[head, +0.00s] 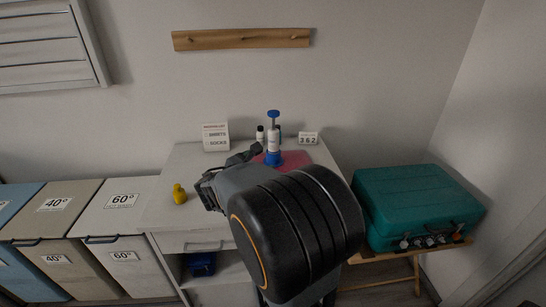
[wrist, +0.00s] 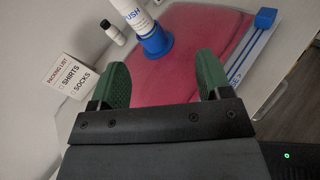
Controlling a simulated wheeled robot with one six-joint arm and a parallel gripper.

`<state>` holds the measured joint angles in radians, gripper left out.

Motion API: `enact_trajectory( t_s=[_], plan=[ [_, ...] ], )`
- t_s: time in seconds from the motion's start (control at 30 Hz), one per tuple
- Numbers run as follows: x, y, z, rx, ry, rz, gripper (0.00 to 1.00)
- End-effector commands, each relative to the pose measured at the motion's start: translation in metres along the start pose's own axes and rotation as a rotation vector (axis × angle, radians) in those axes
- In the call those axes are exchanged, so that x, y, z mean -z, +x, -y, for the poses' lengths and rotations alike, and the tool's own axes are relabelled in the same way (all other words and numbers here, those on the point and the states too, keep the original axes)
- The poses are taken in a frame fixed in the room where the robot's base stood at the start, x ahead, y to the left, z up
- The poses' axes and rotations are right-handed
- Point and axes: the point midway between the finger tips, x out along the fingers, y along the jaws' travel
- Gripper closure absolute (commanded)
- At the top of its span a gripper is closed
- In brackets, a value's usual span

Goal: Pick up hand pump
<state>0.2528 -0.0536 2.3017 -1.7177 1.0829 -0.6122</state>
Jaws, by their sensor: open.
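The hand pump (head: 273,142) stands upright towards the back of the white cabinet top, with a blue handle, a white body and a blue base. In the wrist view its blue base (wrist: 156,42) and lettered white body show ahead of my fingers; its top is cut off. My gripper (wrist: 162,82) is open and empty, with green pads apart, short of the pump base. In the head view my arm covers part of the cabinet top, and the gripper is left of the pump.
A packing list card (head: 215,137), a small bottle (head: 260,135) and a number card (head: 308,138) stand near the pump. A yellow duck (head: 179,194) sits left. A teal case (head: 415,200) stands right, hampers (head: 112,210) left.

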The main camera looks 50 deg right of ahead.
Motion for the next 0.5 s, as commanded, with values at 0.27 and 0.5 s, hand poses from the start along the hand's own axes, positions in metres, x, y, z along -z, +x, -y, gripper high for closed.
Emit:
enact_trajectory(
  t_s=[0.27, 0.5],
  plan=[
    [0.01, 0.027, -0.026, -0.13, -0.273, 0.158, 0.29],
    [0.004, 0.067, -0.036, -0.144, -0.306, 0.177, 0.29]
  ],
)
